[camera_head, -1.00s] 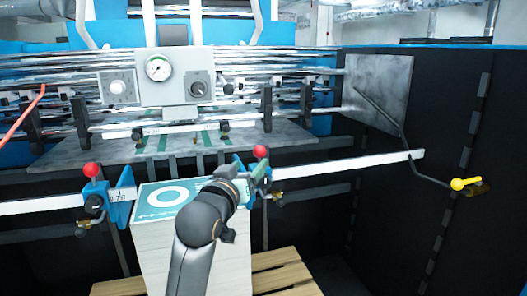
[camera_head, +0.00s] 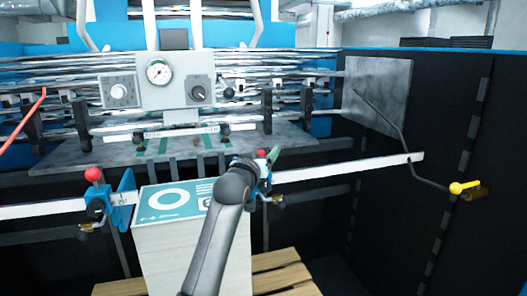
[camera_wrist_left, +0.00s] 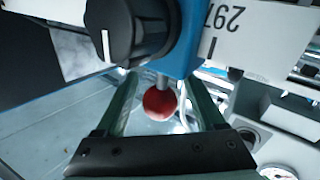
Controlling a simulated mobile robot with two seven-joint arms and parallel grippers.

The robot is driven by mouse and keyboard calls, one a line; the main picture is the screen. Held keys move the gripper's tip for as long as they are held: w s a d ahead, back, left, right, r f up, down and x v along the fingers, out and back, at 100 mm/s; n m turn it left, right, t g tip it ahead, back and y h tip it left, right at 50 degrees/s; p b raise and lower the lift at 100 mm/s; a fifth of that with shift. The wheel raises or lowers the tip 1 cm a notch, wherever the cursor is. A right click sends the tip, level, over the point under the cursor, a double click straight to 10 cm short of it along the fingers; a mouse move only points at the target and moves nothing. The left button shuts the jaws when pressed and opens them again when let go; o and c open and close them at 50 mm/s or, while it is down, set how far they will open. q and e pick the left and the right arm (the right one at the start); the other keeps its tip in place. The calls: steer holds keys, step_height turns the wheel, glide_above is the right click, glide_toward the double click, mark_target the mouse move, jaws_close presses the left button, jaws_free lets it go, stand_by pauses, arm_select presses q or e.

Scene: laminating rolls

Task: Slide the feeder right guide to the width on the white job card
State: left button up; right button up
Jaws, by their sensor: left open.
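The feeder right guide (camera_head: 264,173) is a blue block on a white bar, mostly hidden behind my left arm in the head view. In the left wrist view its blue block (camera_wrist_left: 182,52) carries a black knob with a white line. A white label (camera_wrist_left: 238,30) reading 297 is beside it. My left gripper (camera_wrist_left: 158,92) is open, its green fingers on either side of the guide's red ball (camera_wrist_left: 160,104); contact is not clear. In the head view the gripper (camera_head: 269,158) is at the right guide. I cannot make out a white job card. My right gripper is not in view.
The left guide (camera_head: 124,194), with a red ball, sits on the white bar (camera_head: 340,170). A paper stack (camera_head: 170,245) with a teal top sheet (camera_head: 172,202) stands between the guides on a wooden pallet (camera_head: 275,272). A yellow-handled crank (camera_head: 464,186) is at right.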

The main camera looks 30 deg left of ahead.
arm_select(q)
steer(key=shift+w, duration=0.1)
jaws_close()
stand_by(0.6)
stand_by(0.9)
